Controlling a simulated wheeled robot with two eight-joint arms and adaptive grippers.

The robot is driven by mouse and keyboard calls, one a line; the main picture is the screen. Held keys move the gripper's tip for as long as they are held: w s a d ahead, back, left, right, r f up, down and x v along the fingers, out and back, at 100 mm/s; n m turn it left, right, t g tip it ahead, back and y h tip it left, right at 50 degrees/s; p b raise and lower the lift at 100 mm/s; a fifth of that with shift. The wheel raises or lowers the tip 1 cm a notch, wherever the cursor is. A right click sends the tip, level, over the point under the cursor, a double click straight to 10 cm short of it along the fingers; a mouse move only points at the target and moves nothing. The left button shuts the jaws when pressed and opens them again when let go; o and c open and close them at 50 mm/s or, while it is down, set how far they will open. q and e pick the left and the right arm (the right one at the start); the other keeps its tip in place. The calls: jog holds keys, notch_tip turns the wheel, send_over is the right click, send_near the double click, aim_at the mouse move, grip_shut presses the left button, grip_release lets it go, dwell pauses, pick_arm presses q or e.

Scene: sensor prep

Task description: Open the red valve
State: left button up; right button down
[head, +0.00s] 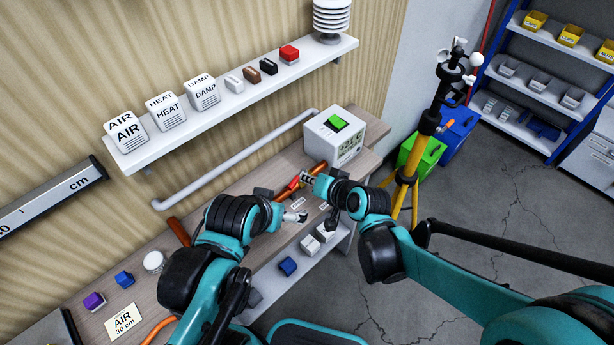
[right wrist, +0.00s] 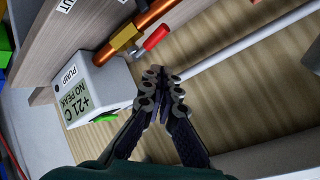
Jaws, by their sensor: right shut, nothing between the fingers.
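The red valve has a red lever (right wrist: 155,38) on a brass body (right wrist: 125,37), set on a copper pipe (right wrist: 157,14) in the right wrist view. In the head view the red lever (head: 293,183) shows small, just left of my right gripper (head: 306,178). My right gripper (right wrist: 164,78) is shut and empty. Its fingertips are close to the lever's end, and in the right wrist view they appear apart from it. My left gripper (head: 294,217) is over the bench, nearer than the valve; its jaws are too small to read.
A white pump box (head: 332,140) with a green switch (head: 337,123) stands beyond the valve. A wall shelf (head: 225,108) carries labelled blocks. A grey pipe (head: 235,162) runs along the wall. A yellow tripod (head: 408,165) stands right of the bench.

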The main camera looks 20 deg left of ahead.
pick_arm(q)
jog(key=r+p, duration=0.2)
jog(key=shift+w+a+r, duration=0.1)
jog(key=shift+a+r, duration=0.25)
jog(key=shift+a, duration=0.05)
pick_arm(e)
jog(key=s+r, duration=0.4)
jog(key=s, duration=0.2)
jog(key=shift+d+r, duration=0.2)
jog(key=shift+d, duration=0.15)
jog(key=shift+s+d, duration=0.1)
